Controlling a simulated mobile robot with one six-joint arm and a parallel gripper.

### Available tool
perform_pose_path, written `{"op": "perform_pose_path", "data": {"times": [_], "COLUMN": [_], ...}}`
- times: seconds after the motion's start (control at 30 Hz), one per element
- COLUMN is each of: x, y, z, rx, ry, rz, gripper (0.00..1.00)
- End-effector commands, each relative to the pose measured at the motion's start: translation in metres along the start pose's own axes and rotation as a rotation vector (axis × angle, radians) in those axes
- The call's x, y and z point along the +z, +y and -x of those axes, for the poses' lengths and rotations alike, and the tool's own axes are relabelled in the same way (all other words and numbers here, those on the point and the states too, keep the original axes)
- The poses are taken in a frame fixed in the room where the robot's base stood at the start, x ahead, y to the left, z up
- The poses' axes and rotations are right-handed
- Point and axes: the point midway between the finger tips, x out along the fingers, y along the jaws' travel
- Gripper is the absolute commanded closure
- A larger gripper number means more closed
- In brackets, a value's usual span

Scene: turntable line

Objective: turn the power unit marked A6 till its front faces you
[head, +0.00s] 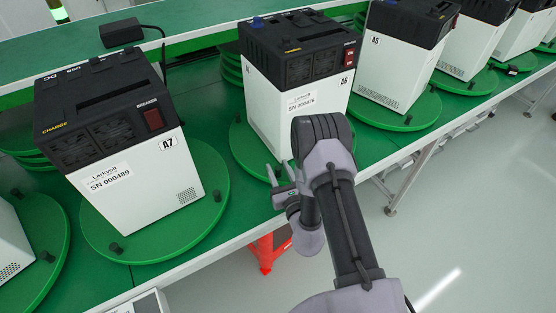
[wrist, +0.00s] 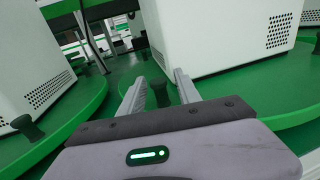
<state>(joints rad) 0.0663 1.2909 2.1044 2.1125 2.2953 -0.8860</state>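The power unit marked A6 (head: 268,105) is a white box with a black top, standing on a green turntable (head: 240,150) in the middle of the head view. The side with its A6 mark, serial label and red breaker faces the near, right side, partly behind my arm. My gripper (head: 279,172) is at the turntable's near edge, low beside the unit. In the wrist view my gripper (wrist: 160,90) is open, its two fingers apart, with a dark peg (wrist: 160,93) seeming to stand between them. The white unit at right there (wrist: 205,35) appears to be A6.
Unit A7 (head: 110,130) stands on its own turntable (head: 207,170) to the left, with black pegs on the rim. Unit A5 (head: 395,55) is to the right, with more units beyond. A black adapter (head: 120,33) sits on the back ledge. The floor in front is clear.

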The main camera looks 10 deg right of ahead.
Motion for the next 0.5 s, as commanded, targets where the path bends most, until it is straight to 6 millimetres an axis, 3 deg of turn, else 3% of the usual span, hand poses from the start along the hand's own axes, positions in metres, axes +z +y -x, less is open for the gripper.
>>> {"op": "perform_pose_path", "data": {"times": [0.27,0.47,0.5], "x": [-0.0001,0.0,0.0], "y": [0.0008,0.0008,0.0008], "z": [0.0002,0.0001,0.0001], "rx": [0.0,0.0,0.0], "ry": [0.0,0.0,0.0], "rz": [0.0,0.0,0.0], "gripper": [0.6,0.98,1.0]}}
